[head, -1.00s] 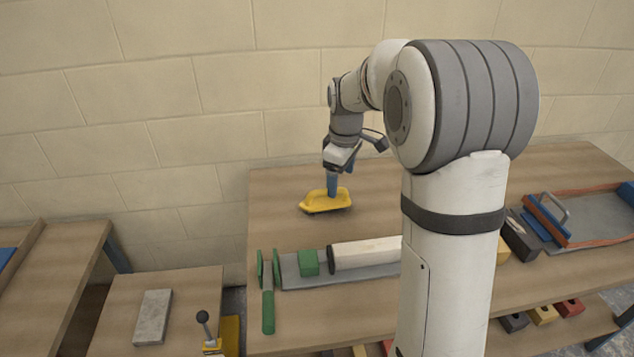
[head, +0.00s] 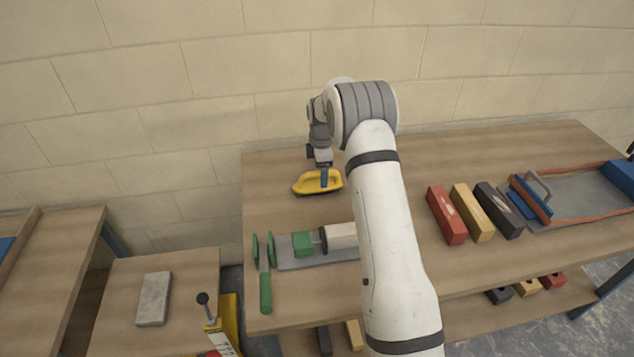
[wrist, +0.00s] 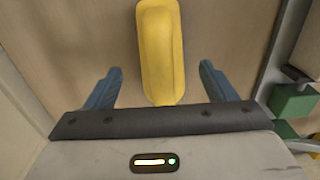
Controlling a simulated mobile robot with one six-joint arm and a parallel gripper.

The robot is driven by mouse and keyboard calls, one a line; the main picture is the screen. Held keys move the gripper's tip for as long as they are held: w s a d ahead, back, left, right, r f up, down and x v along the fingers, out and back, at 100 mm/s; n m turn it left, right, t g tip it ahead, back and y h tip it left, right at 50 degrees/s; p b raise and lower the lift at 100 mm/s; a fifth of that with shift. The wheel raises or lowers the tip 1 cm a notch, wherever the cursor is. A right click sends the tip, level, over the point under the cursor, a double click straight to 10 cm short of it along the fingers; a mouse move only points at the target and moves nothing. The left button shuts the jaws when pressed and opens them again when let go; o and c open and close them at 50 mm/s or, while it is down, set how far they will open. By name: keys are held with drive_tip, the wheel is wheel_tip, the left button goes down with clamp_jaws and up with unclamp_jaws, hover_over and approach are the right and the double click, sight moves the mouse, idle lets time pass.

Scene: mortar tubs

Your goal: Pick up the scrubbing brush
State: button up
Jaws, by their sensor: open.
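The scrubbing brush (head: 302,184) looks to be the yellow, rounded block with a raised handle on the bench near the wall. In the wrist view its yellow body (wrist: 161,50) lies lengthwise between my gripper's two blue fingers. My gripper (head: 324,178) is open and low over the brush. In the wrist view my gripper (wrist: 162,85) shows bare bench between each finger and the brush, so neither finger appears to touch it. The brush's underside and bristles are hidden.
Red, yellow and black blocks (head: 470,212) stand at right. A grey slab (head: 154,298) lies on the lower table. The wall is close behind.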

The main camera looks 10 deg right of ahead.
wheel_tip(320, 180, down, 4)
drive_tip(key=shift+a+r+p, duration=0.15)
drive_tip(key=shift+r+p, duration=0.1)
drive_tip(key=shift+p, duration=0.1)
drive_tip(key=shift+s, duration=0.1)
drive_tip(key=c, duration=1.1)
drive_tip(key=shift+c, duration=0.2)
wheel_tip(320, 180, up, 10)
drive_tip(key=shift+r+b, duration=0.1)
drive_tip(key=shift+b, duration=0.9)
drive_tip(key=o, duration=0.5)
drive_tip(key=c, duration=0.3)
drive_tip(key=shift+c, duration=0.2)
